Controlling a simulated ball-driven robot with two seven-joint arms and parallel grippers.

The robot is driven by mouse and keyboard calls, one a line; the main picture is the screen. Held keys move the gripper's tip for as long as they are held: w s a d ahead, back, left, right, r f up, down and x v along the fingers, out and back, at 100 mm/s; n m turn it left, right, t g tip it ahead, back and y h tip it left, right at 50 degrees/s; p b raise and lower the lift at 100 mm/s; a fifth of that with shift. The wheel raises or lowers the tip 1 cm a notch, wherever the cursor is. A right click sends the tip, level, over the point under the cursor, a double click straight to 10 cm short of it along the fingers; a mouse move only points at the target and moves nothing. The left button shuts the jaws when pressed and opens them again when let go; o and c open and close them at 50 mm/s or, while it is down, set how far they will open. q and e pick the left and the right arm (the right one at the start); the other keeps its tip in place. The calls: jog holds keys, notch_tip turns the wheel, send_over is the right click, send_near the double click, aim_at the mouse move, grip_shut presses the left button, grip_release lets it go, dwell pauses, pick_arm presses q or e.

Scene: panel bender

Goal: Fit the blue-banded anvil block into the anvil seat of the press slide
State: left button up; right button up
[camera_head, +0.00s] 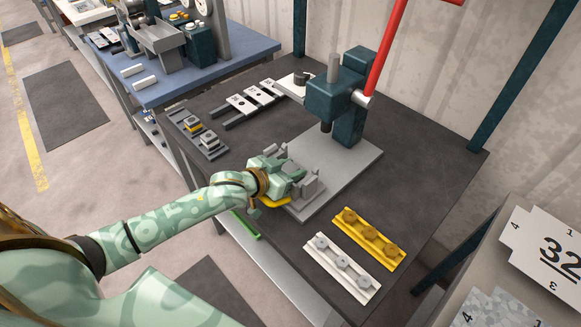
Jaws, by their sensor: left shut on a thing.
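My left gripper (292,180) comes in from the left and is shut at the front of the arbor press, over the grey press slide (309,190). What it holds is mostly hidden by the fingers and hand; it is likely the anvil block, but no blue band shows. The anvil seat is hidden too, so I cannot tell whether the block touches it. The dark teal press (348,98) with its red lever (390,45) stands behind on a grey base plate (350,160). My right gripper is out of view.
A dark rack (198,132) with small blocks, one yellow-banded, lies to the left. Marked bars (255,96) lie behind it. A yellow holder (367,238) and a white holder (340,267) with round pieces lie at the front right. The tabletop right of the press is clear.

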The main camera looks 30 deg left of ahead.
pick_arm(q)
jog(key=o, duration=1.3)
jog(key=shift+s+a+r, duration=0.1)
jog(key=shift+s, duration=0.2)
jog(key=p+v, duration=0.4)
jog(key=v, duration=1.1)
jog(key=shift+s+r, duration=0.2)
jog(key=shift+s, duration=0.05)
jog(key=shift+a, duration=0.15)
